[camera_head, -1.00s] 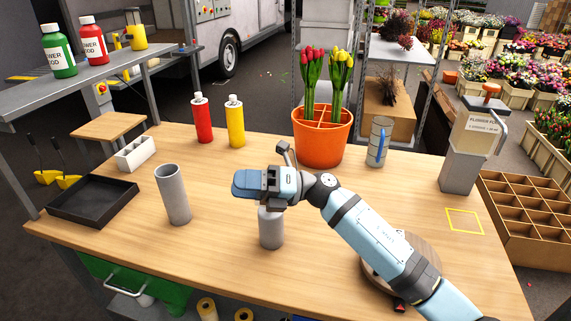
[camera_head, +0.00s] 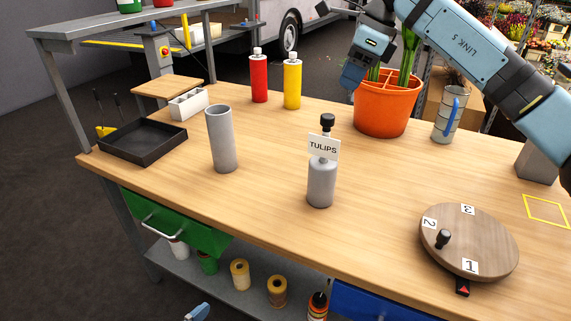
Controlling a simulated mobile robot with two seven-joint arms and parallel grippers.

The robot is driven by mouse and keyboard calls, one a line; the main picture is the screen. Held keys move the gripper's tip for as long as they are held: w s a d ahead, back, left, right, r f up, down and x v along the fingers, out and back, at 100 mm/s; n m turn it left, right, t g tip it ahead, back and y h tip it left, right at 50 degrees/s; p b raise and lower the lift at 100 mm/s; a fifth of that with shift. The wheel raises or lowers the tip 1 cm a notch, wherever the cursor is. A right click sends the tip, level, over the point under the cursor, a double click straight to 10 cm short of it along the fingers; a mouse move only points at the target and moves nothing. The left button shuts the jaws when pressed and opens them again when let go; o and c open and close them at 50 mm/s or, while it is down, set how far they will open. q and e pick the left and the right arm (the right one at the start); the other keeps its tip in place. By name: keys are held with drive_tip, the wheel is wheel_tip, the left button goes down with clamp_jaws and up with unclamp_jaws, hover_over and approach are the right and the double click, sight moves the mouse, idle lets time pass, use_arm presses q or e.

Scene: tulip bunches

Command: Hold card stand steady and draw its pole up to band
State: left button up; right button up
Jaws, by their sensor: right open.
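The card stand (camera_head: 321,188) is a grey bottle-shaped base standing upright near the middle of the wooden table. A white card reading TULIPS (camera_head: 323,147) is at its top, with a black knob (camera_head: 327,120) above it. No band on the pole can be made out. My right gripper (camera_head: 353,76) is open, up and behind the stand in this view, in front of the orange pot and apart from the stand. Its fingers are partly hard to see. A small blue part of mine shows at the bottom edge; I cannot tell whether it is my left gripper.
A grey cylinder (camera_head: 221,140) stands left of the stand, a black tray (camera_head: 143,144) farther left. A round wooden turntable (camera_head: 480,238) is at right.

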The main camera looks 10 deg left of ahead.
use_arm(q)
drive_tip(key=w+r+m+t, duration=0.4)
drive_tip(key=w+r+m, duration=0.2)
drive_tip(key=w+m, duration=0.3)
drive_tip(key=m+g+h, duration=0.2)
drive_tip(key=m+h, duration=0.7)
drive_tip(key=m, duration=1.2)
approach(320, 177)
drive_tip(key=s+a, duration=0.2)
drive_tip(key=a, duration=0.1)
drive_tip(key=s+a, duration=0.1)
drive_tip(key=a, duration=0.1)
drive_tip(key=shift+a, duration=0.15)
drive_tip(key=w+m+g, duration=0.1)
drive_tip(key=m, duration=0.3)
drive_tip(key=w+m+g+h, duration=0.1)
drive_tip(key=w+m+g, duration=0.1)
drive_tip(key=m, duration=0.2)
drive_tip(key=w+m+g+h, duration=0.1)
drive_tip(key=w+m+g, duration=0.1)
drive_tip(key=m, duration=0.1)
drive_tip(key=shift+w+d+f+m, duration=0.1)
drive_tip(key=shift+w+d+m, duration=0.15)
drive_tip(key=shift+m, duration=0.15)
drive_tip(key=shift+w+f+m+g, duration=0.1)
drive_tip(key=shift+w+m+g, duration=0.25)
drive_tip(key=shift+m, duration=0.35)
drive_tip(key=x, duration=1.3)
drive_tip(key=shift+w+d+f, duration=0.15)
drive_tip(key=shift+w, duration=0.1)
